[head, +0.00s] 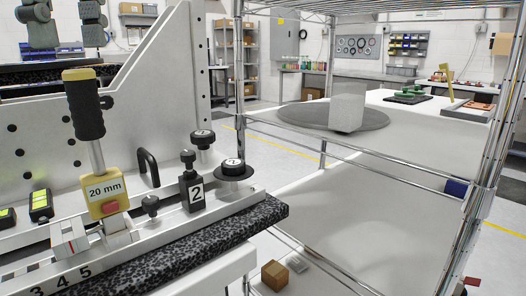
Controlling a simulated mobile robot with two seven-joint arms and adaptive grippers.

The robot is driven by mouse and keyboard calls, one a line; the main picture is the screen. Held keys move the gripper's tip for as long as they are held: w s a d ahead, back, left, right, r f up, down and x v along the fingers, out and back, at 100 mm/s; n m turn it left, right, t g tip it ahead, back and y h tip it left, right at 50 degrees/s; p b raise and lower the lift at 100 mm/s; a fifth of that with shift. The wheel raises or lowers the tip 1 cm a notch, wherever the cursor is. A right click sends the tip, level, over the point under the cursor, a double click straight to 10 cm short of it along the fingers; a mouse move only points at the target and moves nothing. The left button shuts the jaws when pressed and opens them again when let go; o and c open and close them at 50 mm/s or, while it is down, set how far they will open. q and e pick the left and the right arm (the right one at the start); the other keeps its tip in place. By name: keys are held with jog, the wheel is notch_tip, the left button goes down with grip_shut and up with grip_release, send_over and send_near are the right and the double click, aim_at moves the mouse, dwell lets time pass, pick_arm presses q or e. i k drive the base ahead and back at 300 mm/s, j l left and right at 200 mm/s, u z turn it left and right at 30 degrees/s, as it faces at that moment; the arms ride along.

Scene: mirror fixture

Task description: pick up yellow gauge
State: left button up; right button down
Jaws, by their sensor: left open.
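The yellow gauge (106,196) is a yellow block marked "20 mm" with a metal stem and a black handle with a yellow top. It stands upright, slightly tilted, on the pale rail fixture (235,204) at the left. Two grey finger-like parts at the top left edge appear to be my left gripper (68,42), open and empty, above and apart from the gauge handle. Most of that gripper is cut off by the frame. My right gripper is not in view.
A speckled black slab (200,245) lies in front. A wire rack (420,165) holds a grey block on a round disc.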

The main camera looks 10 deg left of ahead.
aim_at(103, 186)
jog(key=k+l, duration=1.55)
jog(key=k, duration=0.15)
